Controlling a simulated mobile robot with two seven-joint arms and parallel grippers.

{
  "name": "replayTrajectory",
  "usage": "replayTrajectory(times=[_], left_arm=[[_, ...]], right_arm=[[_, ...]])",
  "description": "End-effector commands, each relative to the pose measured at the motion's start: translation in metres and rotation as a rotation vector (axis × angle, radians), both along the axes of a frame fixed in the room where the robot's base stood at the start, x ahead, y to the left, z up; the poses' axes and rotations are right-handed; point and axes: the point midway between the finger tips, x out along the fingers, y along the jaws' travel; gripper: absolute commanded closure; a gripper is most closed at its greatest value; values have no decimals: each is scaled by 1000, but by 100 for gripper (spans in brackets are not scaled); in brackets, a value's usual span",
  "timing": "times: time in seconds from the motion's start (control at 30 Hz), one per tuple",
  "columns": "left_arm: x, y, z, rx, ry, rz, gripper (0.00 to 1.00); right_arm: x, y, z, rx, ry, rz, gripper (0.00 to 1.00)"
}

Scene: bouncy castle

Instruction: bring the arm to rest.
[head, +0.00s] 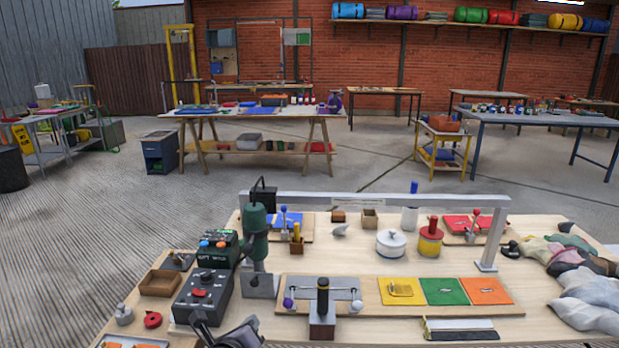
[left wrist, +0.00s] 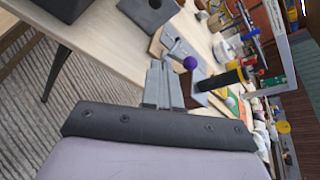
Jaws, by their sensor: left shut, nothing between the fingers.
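My left gripper (head: 232,334) shows at the bottom edge of the head view, low at the table's front left, partly cut off by the frame. In the left wrist view its two grey fingers (left wrist: 163,84) are closed together with nothing between them. In the head view that dark handle (head: 322,296) stands on a grey block right of the gripper. My right gripper is in neither view.
The wooden worktable (head: 365,258) is crowded. A black control box (head: 204,296) and green lamp-like post (head: 257,235) stand close to the left gripper. A grey overhead bar (head: 375,199) spans the table's back. Crumpled cloths (head: 588,290) lie at right. Floor left of the table is clear.

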Motion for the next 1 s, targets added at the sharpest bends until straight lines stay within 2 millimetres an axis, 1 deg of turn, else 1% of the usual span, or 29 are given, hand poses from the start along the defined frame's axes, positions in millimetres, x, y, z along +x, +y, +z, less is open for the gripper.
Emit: replayTrajectory(times=[0.03,0.1,0.17,0.3,0.43,0.53,0.7,0.8,0.9,1.0], left_arm=[[-22,-5,-19,-140,54,35,100],[-48,-9,-36,-331,118,95,100],[-70,-11,-49,-491,171,152,100],[-121,-9,-74,-850,289,312,100],[-168,-2,-90,-1169,382,486,100],[-204,8,-98,-1400,438,632,100],[-262,30,-104,-1763,491,890,100],[-289,43,-103,-1930,496,1019,100],[-307,52,-101,-2047,493,1109,100],[-317,57,-100,-2114,487,1162,100]], right_arm=[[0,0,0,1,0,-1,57],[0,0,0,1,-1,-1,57],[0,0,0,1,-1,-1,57],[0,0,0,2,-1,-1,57],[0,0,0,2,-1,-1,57],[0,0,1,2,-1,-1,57],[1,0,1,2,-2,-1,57],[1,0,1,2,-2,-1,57],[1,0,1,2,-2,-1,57],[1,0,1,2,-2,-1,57]])
